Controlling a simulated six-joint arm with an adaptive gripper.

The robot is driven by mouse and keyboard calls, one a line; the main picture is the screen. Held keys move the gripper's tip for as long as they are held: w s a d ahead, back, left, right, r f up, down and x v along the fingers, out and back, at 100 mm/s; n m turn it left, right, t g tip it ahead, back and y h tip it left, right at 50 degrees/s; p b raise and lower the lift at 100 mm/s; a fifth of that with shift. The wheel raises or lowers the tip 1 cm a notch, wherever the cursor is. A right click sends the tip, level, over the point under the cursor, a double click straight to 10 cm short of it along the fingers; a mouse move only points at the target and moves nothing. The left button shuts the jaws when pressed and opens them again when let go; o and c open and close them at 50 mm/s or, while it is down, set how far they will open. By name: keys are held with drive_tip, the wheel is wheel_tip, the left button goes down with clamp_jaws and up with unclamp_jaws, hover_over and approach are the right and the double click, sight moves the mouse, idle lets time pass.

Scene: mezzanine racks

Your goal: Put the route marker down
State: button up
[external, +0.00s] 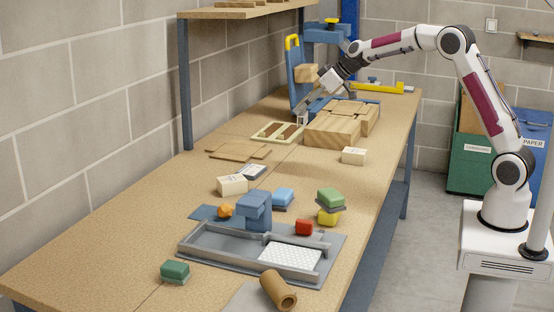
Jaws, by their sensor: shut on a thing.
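My gripper (310,106) is at the far end of the workbench, reaching down and left in front of the blue upright stand. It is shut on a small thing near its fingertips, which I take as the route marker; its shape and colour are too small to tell. I cannot tell whether it touches the surface below. A stack of wooden blocks (333,129) is just right of and nearer than the fingertips.
The workbench (115,240) also carries thin wooden sheets (238,150), cream blocks (232,185) (354,156), a grey tray (210,258) with coloured blocks around it, and a brown tube (278,291). A shelf (245,11) overhangs the left back. The front left of the bench is mostly clear.

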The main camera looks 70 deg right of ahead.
drive_tip(key=s+a+f+n+g+y, duration=0.1)
drive_tip(key=s+a+f+n+y, duration=0.1)
drive_tip(key=s+a, duration=0.6)
drive_tip(key=s+a+f+n+g+y, duration=0.1)
drive_tip(key=s+a+f+n+y, duration=0.2)
drive_tip(key=s+a, duration=0.6)
drive_tip(key=shift+s+f+n, duration=0.2)
drive_tip(key=shift+f+n, duration=0.15)
drive_tip(key=shift+n, duration=0.85)
drive_tip(key=shift+a+g, duration=0.1)
drive_tip(key=shift+g, duration=0.2)
drive_tip(key=shift+f, duration=0.1)
drive_tip(key=shift+f, duration=3)
drive_tip(key=shift+f, duration=0.15)
drive_tip(key=shift+f, duration=1.75)
drive_tip(key=shift+f, duration=0.1)
